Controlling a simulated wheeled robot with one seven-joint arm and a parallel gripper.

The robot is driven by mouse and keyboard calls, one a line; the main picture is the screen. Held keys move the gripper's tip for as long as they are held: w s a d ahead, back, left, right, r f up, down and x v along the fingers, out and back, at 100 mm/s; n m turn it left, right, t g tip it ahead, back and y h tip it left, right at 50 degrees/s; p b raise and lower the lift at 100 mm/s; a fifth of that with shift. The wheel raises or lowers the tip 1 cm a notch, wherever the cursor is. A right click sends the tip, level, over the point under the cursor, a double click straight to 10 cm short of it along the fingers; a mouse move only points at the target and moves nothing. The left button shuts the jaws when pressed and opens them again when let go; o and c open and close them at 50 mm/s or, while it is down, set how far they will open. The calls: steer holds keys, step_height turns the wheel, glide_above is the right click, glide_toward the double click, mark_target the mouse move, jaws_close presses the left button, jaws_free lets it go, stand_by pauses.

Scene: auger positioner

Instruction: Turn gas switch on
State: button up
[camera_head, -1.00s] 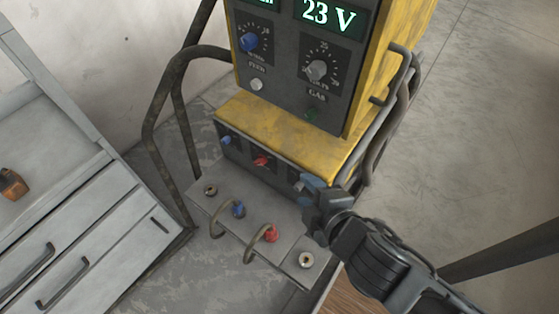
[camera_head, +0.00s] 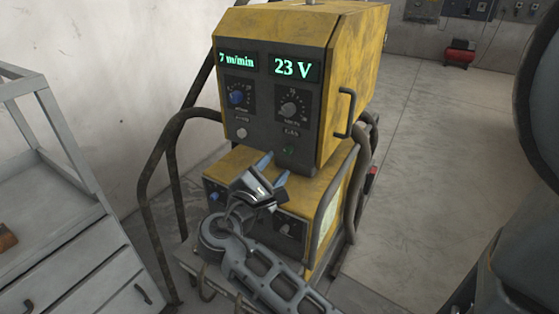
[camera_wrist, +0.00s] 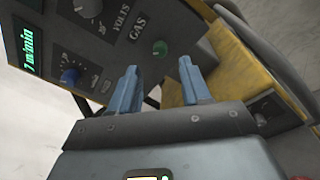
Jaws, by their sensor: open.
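The gas switch is a small green button (camera_head: 289,150) below the GAS label on the dark front panel of the yellow welding machine (camera_head: 356,42). My gripper (camera_head: 272,168) is open and empty, just below and left of the switch in the head view. Its two blue fingers also show in the wrist view (camera_wrist: 159,75), apart from each other and pointing at the panel. I cannot tell whether a finger touches the panel.
Blue (camera_head: 237,98) and grey (camera_head: 289,109) knobs and a white button (camera_head: 241,132) sit near the switch. The lower yellow box juts out beneath the panel. A bent handle (camera_head: 346,113) is at the right. A grey drawer cabinet (camera_head: 75,262) stands at the left.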

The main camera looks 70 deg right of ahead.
mark_target(287, 152)
steer(key=shift+s+d+p, duration=0.15)
steer(key=shift+s+d, duration=0.05)
steer(key=shift+d, duration=1.25)
steer(key=shift+s+d+p, duration=0.15)
steer(key=shift+s+d, duration=0.05)
steer(key=shift+d, duration=1.2)
steer(key=shift+c, duration=0.2)
jaws_close()
